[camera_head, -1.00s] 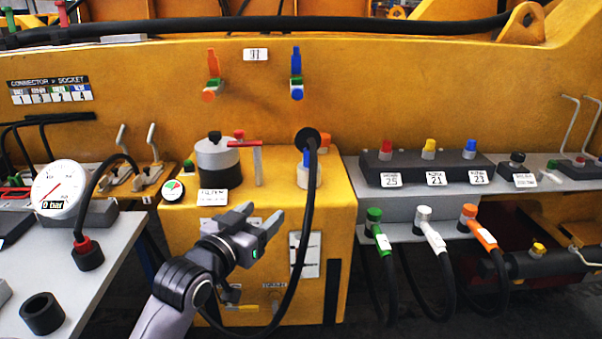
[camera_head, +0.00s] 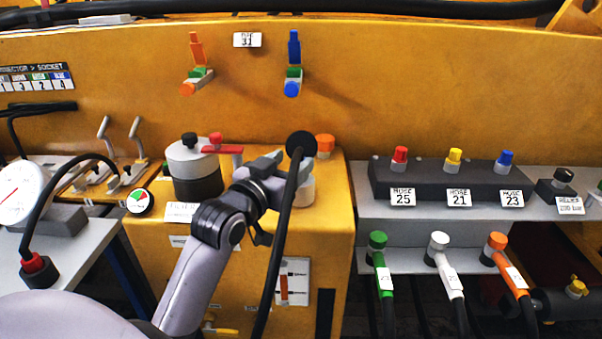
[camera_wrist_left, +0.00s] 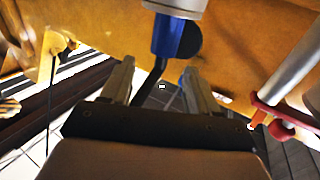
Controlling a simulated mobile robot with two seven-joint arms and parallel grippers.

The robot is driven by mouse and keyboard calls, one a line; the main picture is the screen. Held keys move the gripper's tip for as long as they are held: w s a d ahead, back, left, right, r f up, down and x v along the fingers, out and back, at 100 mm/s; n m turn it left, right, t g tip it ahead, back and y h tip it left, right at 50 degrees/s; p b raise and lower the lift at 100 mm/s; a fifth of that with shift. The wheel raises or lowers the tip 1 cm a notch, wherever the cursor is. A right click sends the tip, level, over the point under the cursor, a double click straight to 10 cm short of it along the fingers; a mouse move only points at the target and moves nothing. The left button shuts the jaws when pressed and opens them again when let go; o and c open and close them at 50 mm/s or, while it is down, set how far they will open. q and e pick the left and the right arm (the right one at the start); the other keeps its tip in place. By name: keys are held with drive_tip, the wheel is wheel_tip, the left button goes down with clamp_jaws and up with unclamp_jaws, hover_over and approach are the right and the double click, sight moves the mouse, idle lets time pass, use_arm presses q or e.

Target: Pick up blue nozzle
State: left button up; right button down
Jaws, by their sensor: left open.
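The blue nozzle (camera_wrist_left: 175,36) shows in the left wrist view at top centre, beyond the fingertips, with a pale cylinder (camera_wrist_left: 177,5) over its end. In the head view its blue part is hidden behind my gripper and the hose; the black round hose end (camera_head: 301,145) shows above the yellow box. My left gripper (camera_head: 278,162) reaches up to the hose from the left. In the wrist view the left gripper's fingers (camera_wrist_left: 157,80) are apart with nothing clamped between them. I cannot tell whether they touch the nozzle. My right gripper is not in view.
The grey filter canister with its red handle (camera_head: 222,149) stands close left of my gripper. An orange cap (camera_head: 325,146) is just right of the hose end. The black hose (camera_head: 275,260) hangs down in front of the yellow box. Green, white and orange hoses (camera_head: 496,242) hang at the right.

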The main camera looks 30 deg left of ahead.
sight(298, 155)
use_arm(q)
drive_tip(key=shift+w+a+f, duration=0.1)
drive_tip(key=shift+w+a, duration=0.05)
drive_tip(key=shift+w, duration=1)
drive_tip(key=shift+w+a, duration=0.15)
drive_tip(key=shift+w, duration=1)
drive_tip(key=c, duration=1)
clamp_jaws()
